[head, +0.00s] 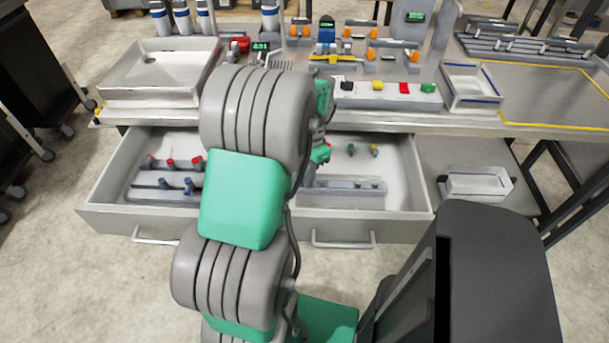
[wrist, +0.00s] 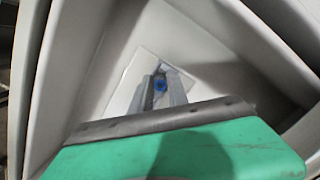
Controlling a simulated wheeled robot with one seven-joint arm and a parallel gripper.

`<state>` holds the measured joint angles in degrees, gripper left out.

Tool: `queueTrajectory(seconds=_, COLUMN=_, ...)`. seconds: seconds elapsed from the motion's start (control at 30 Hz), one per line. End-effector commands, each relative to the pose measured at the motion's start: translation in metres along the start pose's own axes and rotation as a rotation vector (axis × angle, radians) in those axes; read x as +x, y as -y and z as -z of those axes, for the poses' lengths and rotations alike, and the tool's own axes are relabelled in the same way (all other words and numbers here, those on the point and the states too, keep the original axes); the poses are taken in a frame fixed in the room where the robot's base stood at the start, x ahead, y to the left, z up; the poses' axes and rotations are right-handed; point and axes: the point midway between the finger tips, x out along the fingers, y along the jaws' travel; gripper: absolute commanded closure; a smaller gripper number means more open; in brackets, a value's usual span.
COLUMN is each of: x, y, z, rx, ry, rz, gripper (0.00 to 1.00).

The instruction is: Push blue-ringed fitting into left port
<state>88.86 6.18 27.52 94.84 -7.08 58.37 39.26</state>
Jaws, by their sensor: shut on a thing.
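My gripper (wrist: 160,88) is shut on a small fitting with a blue part (wrist: 160,86), seen between its fingers in the wrist view. The fitting's lower end is hard to make out. In the head view my arm hides most of the gripper; a green part of it shows over the open drawer, right of the arm. Other blue fittings (head: 187,186) stand in a grey rack (head: 140,193) in the drawer's left part. I cannot tell which opening is the left port.
The open drawer (head: 410,200) also holds red fittings (head: 170,163), a green fitting (head: 351,149), a yellow fitting (head: 374,150) and a second grey rack (head: 345,198). The bench behind carries a white tray (head: 150,95), colored blocks and a small box (head: 470,100).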

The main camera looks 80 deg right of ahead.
Motion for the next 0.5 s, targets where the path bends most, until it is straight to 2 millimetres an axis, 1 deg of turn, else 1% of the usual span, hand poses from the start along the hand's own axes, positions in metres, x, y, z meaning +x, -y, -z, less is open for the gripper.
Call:
queueTrajectory(seconds=0.03, x=0.0196, y=-0.0086, z=-0.007, rx=0.011, ry=0.031, rz=-0.024, gripper=1.0)
queueTrajectory(seconds=0.47, x=0.0259, y=-0.0089, z=-0.0054, rx=0.013, ry=0.029, rz=-0.023, gripper=1.0)
queueTrajectory(seconds=0.5, x=0.0259, y=-0.009, z=-0.0054, rx=0.014, ry=0.029, rz=-0.023, gripper=0.79)
